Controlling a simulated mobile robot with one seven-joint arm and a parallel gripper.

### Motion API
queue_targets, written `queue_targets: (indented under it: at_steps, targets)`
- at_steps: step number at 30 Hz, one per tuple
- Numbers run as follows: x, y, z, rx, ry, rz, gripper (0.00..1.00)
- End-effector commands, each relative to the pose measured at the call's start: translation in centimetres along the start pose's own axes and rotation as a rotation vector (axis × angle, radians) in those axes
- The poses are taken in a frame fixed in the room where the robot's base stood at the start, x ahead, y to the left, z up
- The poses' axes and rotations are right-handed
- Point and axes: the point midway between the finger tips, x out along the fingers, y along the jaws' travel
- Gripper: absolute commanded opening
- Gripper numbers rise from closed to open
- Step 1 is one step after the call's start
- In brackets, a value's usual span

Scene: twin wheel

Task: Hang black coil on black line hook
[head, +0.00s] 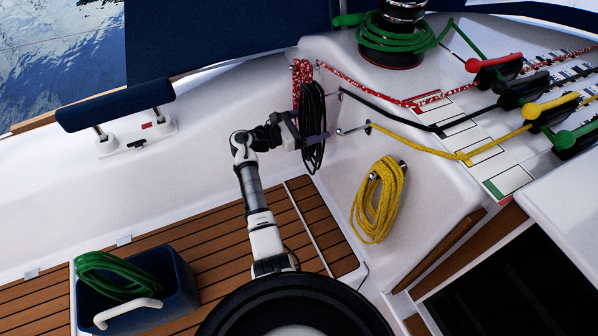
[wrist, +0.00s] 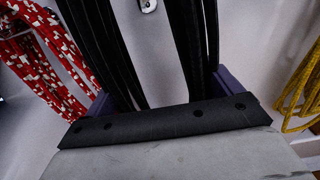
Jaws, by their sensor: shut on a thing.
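The black coil (head: 312,105) hangs as a long loop in my gripper (head: 314,139) in front of the white cockpit wall. In the wrist view its dark strands (wrist: 190,45) run up between the purple fingers of my gripper (wrist: 165,92), which is shut on them. A bare metal hook (head: 352,130) sticks out of the wall just right of the coil, below where the black line (head: 390,114) leaves the wall. The coil appears apart from this hook. A small metal fitting (wrist: 147,5) shows between the strands; I cannot tell whether it is the hook's base.
The red-white coil (head: 301,72) hangs close behind and left of the black coil. The yellow coil (head: 378,200) hangs on its hook to the right. A blue bin (head: 180,285) with green rope stands on the teak floor. A winch (head: 400,45) sits above.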

Motion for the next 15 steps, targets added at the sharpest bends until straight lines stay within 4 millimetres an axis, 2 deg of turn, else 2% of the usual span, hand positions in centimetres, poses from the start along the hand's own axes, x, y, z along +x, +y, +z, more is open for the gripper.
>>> queue_targets:
  at_steps: [15]
  targets:
    - [1.2, 0.0, 0.3, 0.004, -0.004, -0.001, 0.18]
